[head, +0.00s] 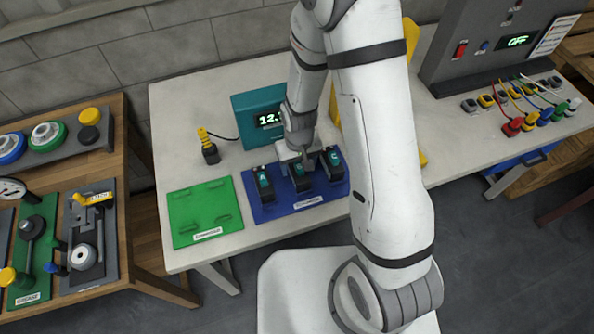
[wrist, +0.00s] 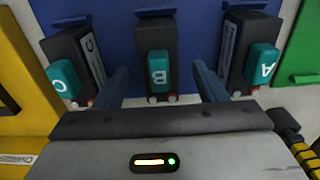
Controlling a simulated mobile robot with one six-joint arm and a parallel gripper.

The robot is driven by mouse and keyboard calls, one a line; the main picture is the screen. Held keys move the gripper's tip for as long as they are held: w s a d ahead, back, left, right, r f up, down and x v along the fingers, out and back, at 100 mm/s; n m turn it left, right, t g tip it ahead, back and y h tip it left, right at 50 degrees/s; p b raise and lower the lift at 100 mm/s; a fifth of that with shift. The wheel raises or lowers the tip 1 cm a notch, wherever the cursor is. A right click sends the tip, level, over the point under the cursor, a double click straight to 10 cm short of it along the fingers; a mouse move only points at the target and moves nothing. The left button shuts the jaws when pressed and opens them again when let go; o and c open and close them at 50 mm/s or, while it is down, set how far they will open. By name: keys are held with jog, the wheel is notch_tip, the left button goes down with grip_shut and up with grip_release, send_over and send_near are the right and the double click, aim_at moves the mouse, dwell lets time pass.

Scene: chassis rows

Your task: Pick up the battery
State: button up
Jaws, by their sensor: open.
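Three black batteries with teal lettered parts sit in a row on a blue mat (head: 290,209). In the wrist view they are battery C (wrist: 75,62) at left, battery B (wrist: 158,72) in the middle and battery A (wrist: 247,57) at right. In the head view battery A (head: 263,184) is nearest the green mat, battery B (head: 299,178) is central and battery C (head: 332,161) is at right. My gripper (wrist: 162,82) is open, its fingers on either side of battery B with gaps visible. In the head view my gripper (head: 303,156) is partly hidden by my arm.
The neighbouring batteries stand close outside my fingers. An empty green mat (head: 203,210) lies to the left. A teal meter (head: 262,115) and a black-and-yellow tool (head: 209,150) stand behind. A grey panel (head: 490,45) stands at the back right.

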jog(key=shift+f, duration=1.2)
grip_shut()
